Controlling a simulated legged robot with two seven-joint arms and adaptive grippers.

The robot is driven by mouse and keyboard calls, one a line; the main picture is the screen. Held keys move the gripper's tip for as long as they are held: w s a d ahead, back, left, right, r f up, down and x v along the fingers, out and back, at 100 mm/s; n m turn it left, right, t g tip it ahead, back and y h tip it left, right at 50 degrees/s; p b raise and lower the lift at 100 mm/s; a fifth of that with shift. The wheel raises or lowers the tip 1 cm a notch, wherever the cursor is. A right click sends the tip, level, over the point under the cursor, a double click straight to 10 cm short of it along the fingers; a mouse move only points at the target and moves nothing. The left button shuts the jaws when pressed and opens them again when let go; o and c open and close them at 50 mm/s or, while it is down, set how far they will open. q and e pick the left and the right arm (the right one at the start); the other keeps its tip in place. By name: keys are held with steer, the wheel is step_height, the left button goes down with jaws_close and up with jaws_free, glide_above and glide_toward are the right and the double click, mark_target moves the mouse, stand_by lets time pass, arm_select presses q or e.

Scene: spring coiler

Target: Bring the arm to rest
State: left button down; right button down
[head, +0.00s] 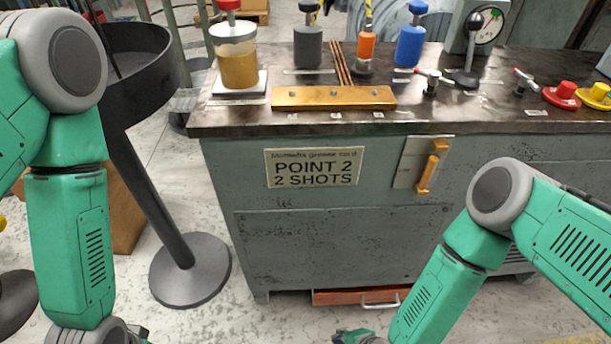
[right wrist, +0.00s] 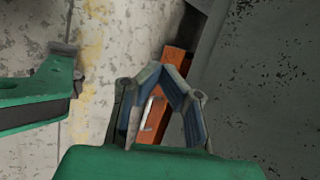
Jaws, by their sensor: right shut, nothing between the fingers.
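My right arm (head: 432,290) hangs down at the right of the head view, in front of the workbench. Its gripper (head: 355,337) shows only in part at the bottom edge, low in front of the red drawer. In the right wrist view the right gripper (right wrist: 162,70) has its fingertips together with nothing between them, with the floor and drawer beyond. My left arm (head: 68,240) hangs down at the left. Only a sliver of the left gripper (head: 138,335) shows at the bottom edge, and its fingers cannot be made out.
A workbench (head: 300,225) stands ahead, with bottles, a brass block (head: 333,98) and knobs on top. A red drawer (head: 350,297) with a metal handle sticks out low down. A dark stand (head: 190,270) is at the left. Speckled floor lies between my arms.

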steer(key=s+d+r+n+g+h, duration=0.2)
steer(key=s+d+r+n, duration=0.2)
steer(key=d+r+n, duration=0.5)
steer(key=s+d+r+n+g+h, duration=0.2)
steer(key=s+d+r+n, duration=0.35)
steer(key=d, duration=0.55)
step_height(320, 180, up, 13)
steer(key=n+p, duration=0.1)
steer(key=p, duration=1.1)
steer(key=shift+w+d+p, duration=0.15)
steer(key=shift+w+p, duration=0.1)
steer(key=shift+p, duration=0.05)
